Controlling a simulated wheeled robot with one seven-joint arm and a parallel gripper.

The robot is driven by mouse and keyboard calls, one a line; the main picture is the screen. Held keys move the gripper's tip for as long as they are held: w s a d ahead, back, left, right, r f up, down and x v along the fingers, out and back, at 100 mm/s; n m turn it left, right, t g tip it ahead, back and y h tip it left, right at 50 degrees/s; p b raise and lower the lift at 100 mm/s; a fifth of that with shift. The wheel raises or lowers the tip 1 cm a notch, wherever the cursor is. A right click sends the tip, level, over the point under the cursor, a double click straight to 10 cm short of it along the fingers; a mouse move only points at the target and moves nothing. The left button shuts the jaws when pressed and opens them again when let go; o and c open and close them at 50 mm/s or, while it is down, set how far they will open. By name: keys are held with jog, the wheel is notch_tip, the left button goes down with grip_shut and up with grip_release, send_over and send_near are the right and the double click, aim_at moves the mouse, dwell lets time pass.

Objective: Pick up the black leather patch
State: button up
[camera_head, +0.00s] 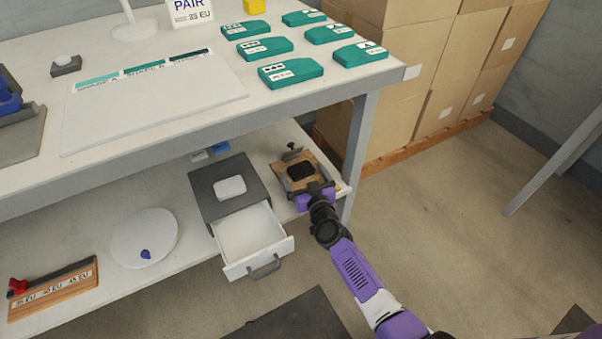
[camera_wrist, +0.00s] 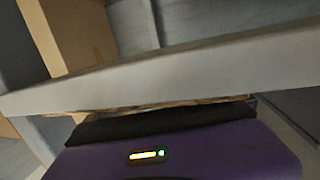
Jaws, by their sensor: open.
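The black leather patch (camera_head: 301,171) appears as a small dark square lying on a tan board (camera_head: 318,168) at the right end of the lower shelf in the head view. My gripper (camera_head: 317,187) is at the near side of the board, just below the patch in the picture, and reaches in under the tabletop. It is open and holds nothing that I can see. The wrist view shows its purple housing but neither the fingertips nor the patch. I cannot tell how far the fingers are from the patch.
The tabletop (camera_head: 240,122) overhangs the shelf, and a table leg (camera_head: 358,155) stands right of my gripper. A grey drawer unit (camera_head: 222,183) with its white drawer (camera_head: 252,235) pulled open is to the left. A pale edge (camera_wrist: 150,75) crosses the wrist view close ahead.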

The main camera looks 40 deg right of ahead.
jog(key=shift+w, duration=0.1)
jog(key=c, duration=1.4)
jog(key=shift+o, duration=0.2)
jog(key=shift+r, duration=0.2)
